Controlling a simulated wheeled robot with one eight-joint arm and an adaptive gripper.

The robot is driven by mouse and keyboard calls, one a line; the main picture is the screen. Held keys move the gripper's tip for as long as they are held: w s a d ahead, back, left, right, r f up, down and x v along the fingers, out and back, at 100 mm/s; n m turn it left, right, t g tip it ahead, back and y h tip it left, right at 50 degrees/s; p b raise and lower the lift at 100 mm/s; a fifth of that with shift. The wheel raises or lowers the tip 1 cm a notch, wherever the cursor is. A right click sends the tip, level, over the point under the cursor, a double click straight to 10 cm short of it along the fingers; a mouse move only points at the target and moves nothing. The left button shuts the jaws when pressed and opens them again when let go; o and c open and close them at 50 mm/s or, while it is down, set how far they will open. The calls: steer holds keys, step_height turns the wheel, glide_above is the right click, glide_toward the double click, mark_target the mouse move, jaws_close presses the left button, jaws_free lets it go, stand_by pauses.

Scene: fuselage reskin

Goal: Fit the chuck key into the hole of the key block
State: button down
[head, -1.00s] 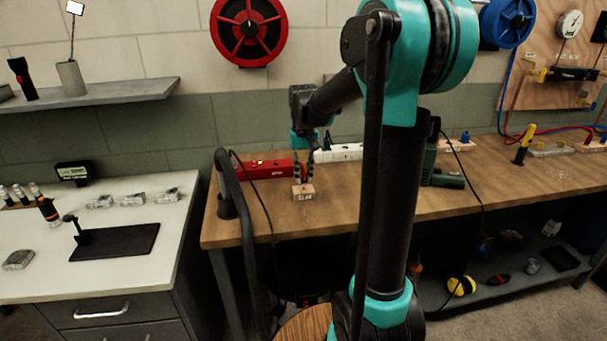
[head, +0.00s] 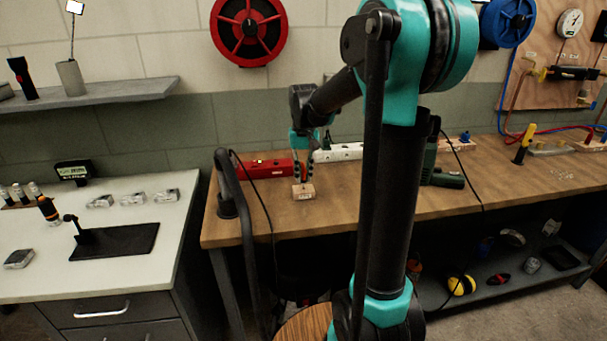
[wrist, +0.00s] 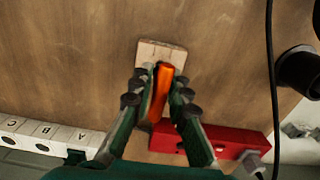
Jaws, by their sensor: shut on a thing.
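My gripper (head: 303,175) is shut on the chuck key (wrist: 161,82), whose orange handle shows between the two fingers in the wrist view. The key block (head: 303,192) is a small pale wooden block near the front of the wooden bench, directly below my gripper in the head view. It also shows just past the fingertips in the wrist view (wrist: 163,49). It looks slightly tilted in the head view. The key's lower end and the hole are hidden, so I cannot tell whether the key is in the hole.
A red box (head: 265,168) lies just behind and left of the block. A white strip (head: 346,152) with lettered sections stands behind. A green tool (head: 445,178) lies to the right. A black cable (wrist: 270,70) runs nearby.

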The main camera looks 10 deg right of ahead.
steer(key=shift+f, duration=1.3)
steer(key=c, duration=1.4)
jaws_free()
steer(key=shift+r, duration=2.5)
